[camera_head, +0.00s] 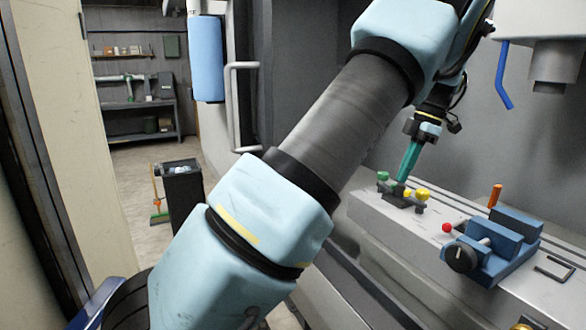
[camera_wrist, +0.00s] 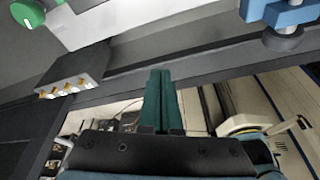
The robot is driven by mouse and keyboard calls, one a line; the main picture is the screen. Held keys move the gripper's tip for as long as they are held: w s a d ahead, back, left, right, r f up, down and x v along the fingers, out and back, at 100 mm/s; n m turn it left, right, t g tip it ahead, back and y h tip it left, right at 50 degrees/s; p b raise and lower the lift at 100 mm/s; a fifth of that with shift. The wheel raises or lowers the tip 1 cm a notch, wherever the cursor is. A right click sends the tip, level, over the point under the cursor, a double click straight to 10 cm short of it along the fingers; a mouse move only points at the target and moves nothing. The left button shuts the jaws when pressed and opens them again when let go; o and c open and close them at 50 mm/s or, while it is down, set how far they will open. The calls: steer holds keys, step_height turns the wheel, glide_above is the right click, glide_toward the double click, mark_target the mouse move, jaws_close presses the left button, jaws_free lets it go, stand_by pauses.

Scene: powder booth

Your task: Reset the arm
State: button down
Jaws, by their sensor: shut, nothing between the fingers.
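My gripper (camera_head: 404,174) hangs from my arm at the right of the head view, with teal fingers pointing down. Its tips are in front of or close to a small fixture with green and yellow knobs (camera_head: 422,195) on the grey machine table (camera_head: 375,215); I cannot tell whether they touch. In the wrist view my gripper (camera_wrist: 161,75) shows its two teal fingers side by side, shut with nothing between them. My arm crosses the middle of the head view and hides part of the machine.
A blue vise (camera_head: 490,245) with a black knob sits on the table, near a red ball (camera_head: 446,228) and an upright orange cylinder (camera_head: 495,195). A blue hose (camera_head: 503,75) and a grey spindle (camera_head: 553,70) hang above. A dark bin (camera_head: 183,190) stands on open floor at left.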

steer(key=a+f+m+h, duration=0.1)
steer(key=a+f+m, duration=0.25)
steer(key=a, duration=0.65)
steer(key=a+f+m+h, duration=0.2)
steer(key=a+m, duration=0.3)
steer(key=a, duration=0.5)
steer(key=s+a+f+m+t, duration=0.2)
steer(key=s+a+f+m, duration=0.2)
steer(key=s+a+m, duration=0.7)
steer(key=s+a, duration=0.2)
steer(key=s, duration=0.1)
steer(key=shift+f+h, duration=0.15)
steer(key=shift+h, duration=0.25)
steer(key=c, duration=1.6)
jaws_free()
steer(key=shift+m, duration=0.25)
